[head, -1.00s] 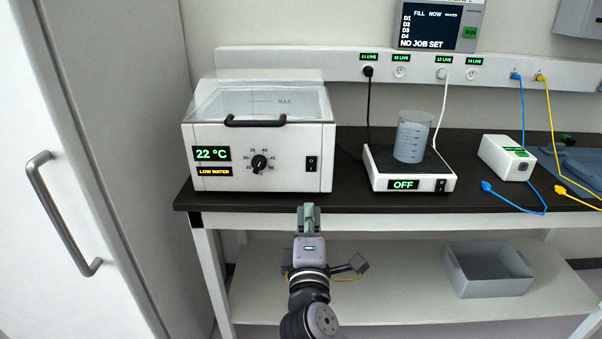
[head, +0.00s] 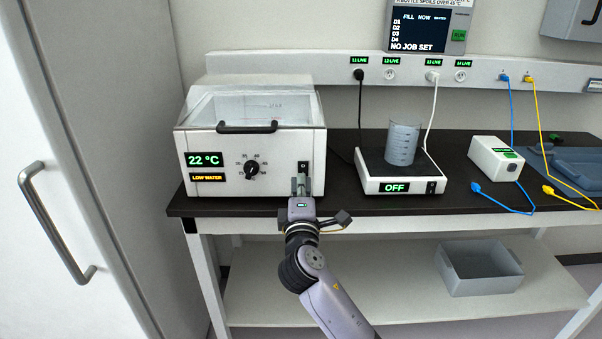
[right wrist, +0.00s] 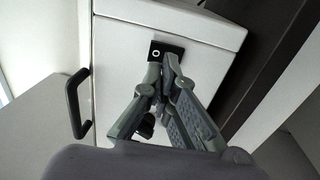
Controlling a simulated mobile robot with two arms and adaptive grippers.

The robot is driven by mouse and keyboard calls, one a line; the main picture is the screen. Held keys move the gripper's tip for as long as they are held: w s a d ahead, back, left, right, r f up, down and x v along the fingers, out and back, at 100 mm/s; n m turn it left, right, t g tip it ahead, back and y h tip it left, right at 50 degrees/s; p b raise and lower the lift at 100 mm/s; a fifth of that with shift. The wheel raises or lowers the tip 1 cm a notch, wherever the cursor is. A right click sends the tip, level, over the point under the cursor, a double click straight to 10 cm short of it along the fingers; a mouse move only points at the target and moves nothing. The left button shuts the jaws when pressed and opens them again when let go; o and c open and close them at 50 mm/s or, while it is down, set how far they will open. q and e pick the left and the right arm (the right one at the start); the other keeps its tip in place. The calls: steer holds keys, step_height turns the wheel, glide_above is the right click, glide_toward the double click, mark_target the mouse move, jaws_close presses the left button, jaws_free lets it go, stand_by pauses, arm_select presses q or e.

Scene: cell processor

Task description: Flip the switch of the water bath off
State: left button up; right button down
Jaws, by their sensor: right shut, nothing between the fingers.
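The water bath (head: 222,148) is a white box with a clear lid, a black handle and a dial. Its displays read 22 °C and LOW WATER. Its black rocker switch (head: 303,168) is at the lower right of the front face; the switch (right wrist: 160,50) also shows in the right wrist view, its lower part hidden behind the fingers. My right gripper (head: 301,183) is shut and empty, its tips at the switch; I cannot tell whether they touch it. The fingertips (right wrist: 162,66) overlap the switch's lower edge in the wrist view. My left gripper is not in view.
Right of the bath, a white hotplate (head: 365,183) reading OFF carries a beaker (head: 403,145). A small white box (head: 490,160) and blue and yellow cables lie further right. A grey bin (head: 482,278) stands on the lower shelf. A cabinet with a handle (head: 50,222) is at left.

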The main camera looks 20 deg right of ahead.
mark_target(301, 168)
steer(key=shift+x, duration=1.55)
steer(key=shift+s, duration=0.1)
